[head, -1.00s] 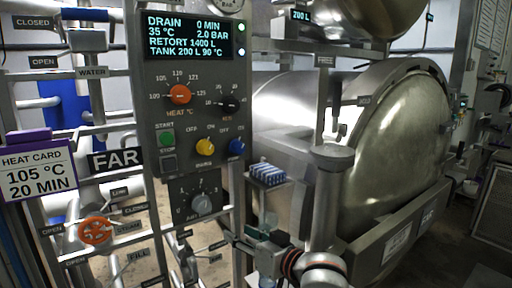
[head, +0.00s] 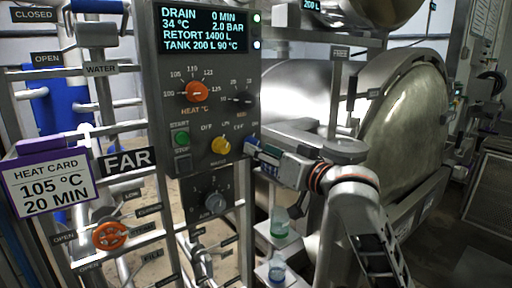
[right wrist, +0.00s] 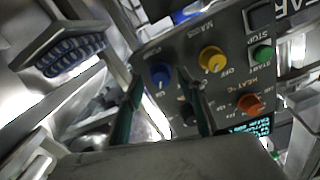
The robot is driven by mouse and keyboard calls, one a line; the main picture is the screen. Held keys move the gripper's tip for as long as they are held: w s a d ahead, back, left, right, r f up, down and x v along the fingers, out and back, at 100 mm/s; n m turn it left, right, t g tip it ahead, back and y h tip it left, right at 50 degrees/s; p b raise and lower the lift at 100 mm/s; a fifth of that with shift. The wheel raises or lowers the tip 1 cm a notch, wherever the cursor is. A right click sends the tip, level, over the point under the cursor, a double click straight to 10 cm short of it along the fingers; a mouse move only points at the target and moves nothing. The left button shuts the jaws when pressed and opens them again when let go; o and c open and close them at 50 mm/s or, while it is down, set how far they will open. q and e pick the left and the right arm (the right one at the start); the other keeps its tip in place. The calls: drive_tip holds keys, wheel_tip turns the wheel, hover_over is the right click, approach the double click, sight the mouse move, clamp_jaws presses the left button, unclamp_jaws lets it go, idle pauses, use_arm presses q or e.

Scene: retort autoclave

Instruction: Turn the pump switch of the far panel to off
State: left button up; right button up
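The far panel (head: 160,110) stands left of centre in the head view, beside a FAR sign (head: 127,161). A blue knob (right wrist: 161,75) sits on it next to a yellow knob (right wrist: 212,60); its label is too blurred to read with certainty, and I cannot tell its setting. My right gripper (right wrist: 163,80) is open, with its two dark green fingers on either side of the blue knob in the right wrist view. I cannot tell whether they touch it. In the head view the right gripper (head: 252,148) largely hides this knob. My left gripper is not in view.
An orange heat knob (head: 197,92), a dark knob (head: 243,100) and a green start button (head: 182,138) are close by. A grey knob (head: 214,203) sits below. The large steel retort (head: 410,120) stands to the right. A blue rack (right wrist: 72,56) shows in the right wrist view.

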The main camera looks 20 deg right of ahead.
drive_tip(key=shift+x, duration=1.65)
drive_tip(key=c, duration=1.1)
drive_tip(key=shift+n, duration=0.3)
drive_tip(key=n, duration=0.5)
drive_tip(key=shift+d+n, duration=0.1)
drive_tip(key=shift+n, duration=0.2)
drive_tip(key=n, duration=0.5)
drive_tip(key=shift+n, duration=0.3)
